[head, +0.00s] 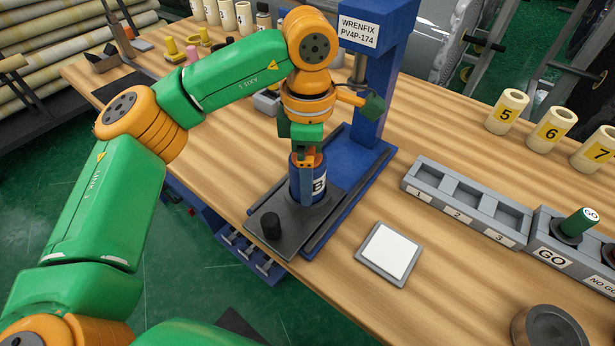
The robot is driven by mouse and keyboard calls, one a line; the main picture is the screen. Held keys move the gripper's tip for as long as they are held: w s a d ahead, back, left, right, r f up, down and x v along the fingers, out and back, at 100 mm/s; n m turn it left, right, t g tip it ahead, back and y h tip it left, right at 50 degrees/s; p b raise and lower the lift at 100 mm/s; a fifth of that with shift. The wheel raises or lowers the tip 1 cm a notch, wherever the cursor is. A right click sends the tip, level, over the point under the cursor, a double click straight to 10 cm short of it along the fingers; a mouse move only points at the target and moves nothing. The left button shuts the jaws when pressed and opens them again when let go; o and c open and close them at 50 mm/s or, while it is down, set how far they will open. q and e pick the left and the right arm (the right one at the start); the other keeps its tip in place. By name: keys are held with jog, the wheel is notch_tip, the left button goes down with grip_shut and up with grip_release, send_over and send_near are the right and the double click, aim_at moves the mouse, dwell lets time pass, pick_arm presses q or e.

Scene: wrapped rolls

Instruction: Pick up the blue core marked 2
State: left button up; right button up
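A blue cylinder (309,185) stands upright on the dark plate of the blue press. Its white label carries a dark mark that looks like a B, partly cut off by the curve. My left gripper (308,162) points down at the top of this cylinder, its fingers at or over the upper rim. Whether they are shut on it cannot be told. I see no blue core with a clear 2. A grey rack (466,203) has slots marked 1, 2 and 3, which look empty. My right gripper is not in view.
The press (375,75) stands behind the cylinder, with a black knob (270,226) on its plate. A white pad (388,250) lies right of it. Cream rolls 5 (507,112), 6 (550,130) and 7 (597,150) stand behind the rack. A green piece (579,222) sits in the GO holder.

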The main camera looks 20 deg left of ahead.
pick_arm(q)
jog(key=shift+f, duration=0.45)
jog(key=c, duration=1.5)
